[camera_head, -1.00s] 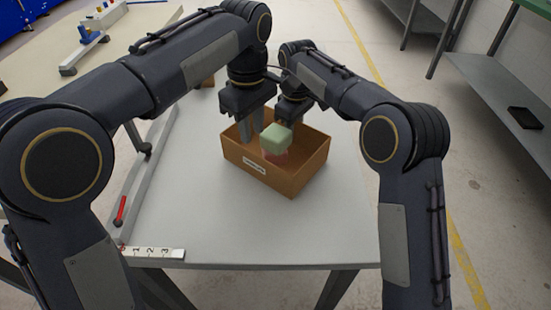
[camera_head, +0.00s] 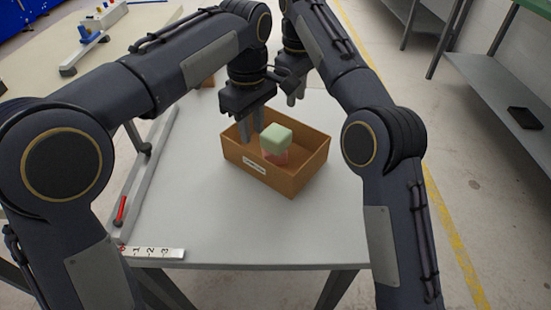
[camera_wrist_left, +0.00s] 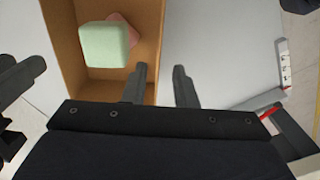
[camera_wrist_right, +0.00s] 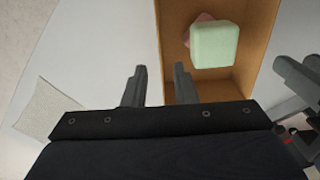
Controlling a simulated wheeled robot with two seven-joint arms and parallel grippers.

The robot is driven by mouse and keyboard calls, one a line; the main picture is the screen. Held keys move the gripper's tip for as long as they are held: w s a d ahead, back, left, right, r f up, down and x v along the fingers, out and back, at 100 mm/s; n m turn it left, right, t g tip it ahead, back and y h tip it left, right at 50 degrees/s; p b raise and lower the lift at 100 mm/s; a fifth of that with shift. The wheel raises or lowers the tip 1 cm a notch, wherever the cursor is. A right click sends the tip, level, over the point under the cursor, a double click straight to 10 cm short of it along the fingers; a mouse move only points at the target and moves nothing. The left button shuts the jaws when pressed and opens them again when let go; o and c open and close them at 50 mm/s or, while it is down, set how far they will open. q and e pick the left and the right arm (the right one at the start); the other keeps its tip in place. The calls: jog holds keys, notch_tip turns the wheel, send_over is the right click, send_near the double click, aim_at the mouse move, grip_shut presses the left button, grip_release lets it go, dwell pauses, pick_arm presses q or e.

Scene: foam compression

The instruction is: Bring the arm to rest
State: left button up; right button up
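A pale green foam block (camera_head: 275,137) sits on a pink block (camera_head: 277,158) inside the open brown box (camera_head: 262,178) on the table. Both blocks also show in the left wrist view, with the green one (camera_wrist_left: 105,45) covering most of the pink one. My right gripper (camera_head: 295,98) is above and behind the box, clear of the blocks. Its fingers are apart and empty in the right wrist view (camera_wrist_right: 158,75).
The grey table (camera_head: 200,215) is clear in front of the box. A metal shelf (camera_head: 505,95) stands at the right.

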pick_arm(q)
jog(key=shift+a, duration=0.1)
pick_arm(e)
jog(key=shift+d, duration=0.1)
